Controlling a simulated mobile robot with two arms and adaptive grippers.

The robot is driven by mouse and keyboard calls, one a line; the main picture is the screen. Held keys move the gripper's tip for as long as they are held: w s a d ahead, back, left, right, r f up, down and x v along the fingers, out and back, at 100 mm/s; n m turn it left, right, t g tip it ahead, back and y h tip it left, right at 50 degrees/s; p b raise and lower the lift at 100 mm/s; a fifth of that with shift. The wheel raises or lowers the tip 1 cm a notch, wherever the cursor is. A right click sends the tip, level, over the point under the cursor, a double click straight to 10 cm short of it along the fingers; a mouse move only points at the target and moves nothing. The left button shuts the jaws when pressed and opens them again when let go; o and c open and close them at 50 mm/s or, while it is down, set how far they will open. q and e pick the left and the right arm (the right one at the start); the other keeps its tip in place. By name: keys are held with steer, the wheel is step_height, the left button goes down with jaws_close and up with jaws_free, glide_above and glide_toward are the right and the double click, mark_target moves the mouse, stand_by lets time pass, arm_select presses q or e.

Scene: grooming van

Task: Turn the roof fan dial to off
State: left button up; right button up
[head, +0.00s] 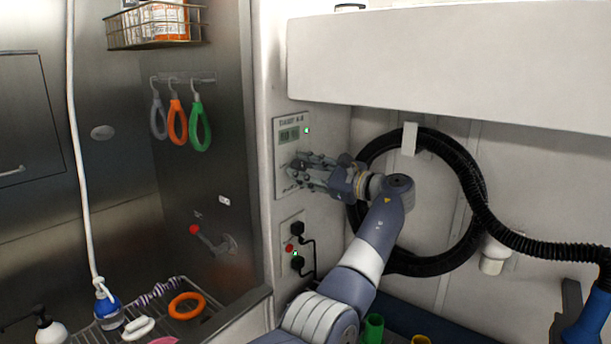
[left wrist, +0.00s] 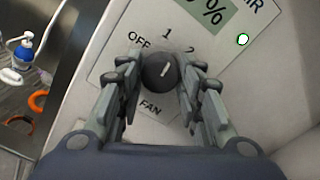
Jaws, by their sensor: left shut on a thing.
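The fan dial (left wrist: 160,71) is a dark round knob with a light pointer mark, on a white wall panel (left wrist: 118,62) labelled OFF, 1, 2 and FAN. The pointer mark tilts up and slightly right, towards the 1 to 2 side and away from OFF. My left gripper (left wrist: 162,82) is shut on the dial, with a finger on each side of it. In the head view my left gripper (head: 298,172) reaches the lower part of the panel (head: 291,122) and hides the dial there. My right gripper is not in view.
A lower switch plate (head: 291,228) with plugs and cords is below the panel. A coiled black hose (head: 482,190) hangs on the wall behind my arm. An overhead white cabinet (head: 450,55) juts out above. A steel tub with colored loops (head: 177,122) is at left.

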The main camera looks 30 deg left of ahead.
arm_select(q)
steer(key=n+b, duration=0.3)
steer(key=n, duration=0.4)
steer(key=n+b, duration=0.2)
steer(key=n, duration=0.4)
steer(key=shift+n, duration=0.3)
stand_by(0.4)
steer(key=o, duration=1.1)
steer(key=shift+c, duration=0.2)
steer(key=shift+r, duration=0.1)
steer(key=d, duration=1.2)
steer(key=shift+s, duration=0.4)
